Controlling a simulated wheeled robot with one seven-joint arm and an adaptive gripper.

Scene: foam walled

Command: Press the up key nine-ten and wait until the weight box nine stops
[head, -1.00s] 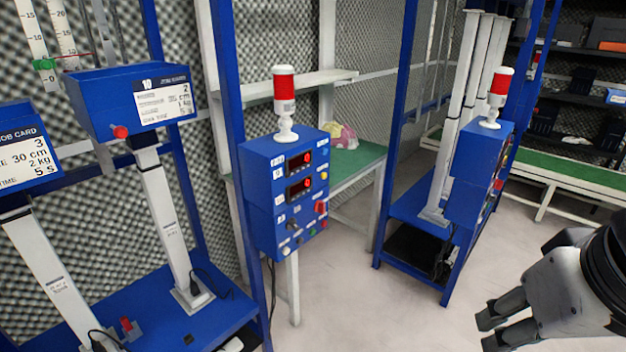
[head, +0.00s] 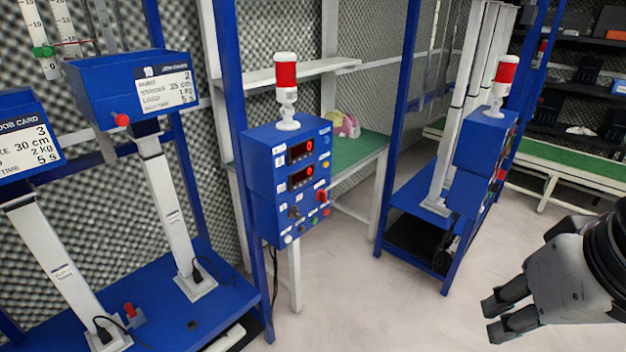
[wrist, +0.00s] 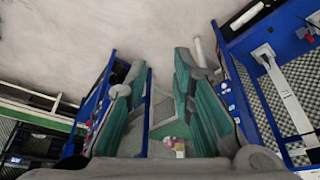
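A blue control box (head: 284,185) stands upright left of centre in the head view, with two lit red displays, a red-and-white lamp on top and small knobs and buttons. Its key labels are too small to read. The blue box marked 10 (head: 130,88) is on a white column at upper left. Another blue box (head: 28,140) with a card reading 3, 30 cm, 2 kg, 5 s is cut off at the left edge; its number is not visible. My gripper (head: 506,312) is at lower right, well away from the control box. The wrist view shows its fingers (wrist: 160,65) apart and empty.
A second control box (head: 483,165) with a lamp stands on a blue frame right of centre. A green-topped table (head: 350,155) is behind the first box. Pale floor (head: 370,305) between box and gripper is clear.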

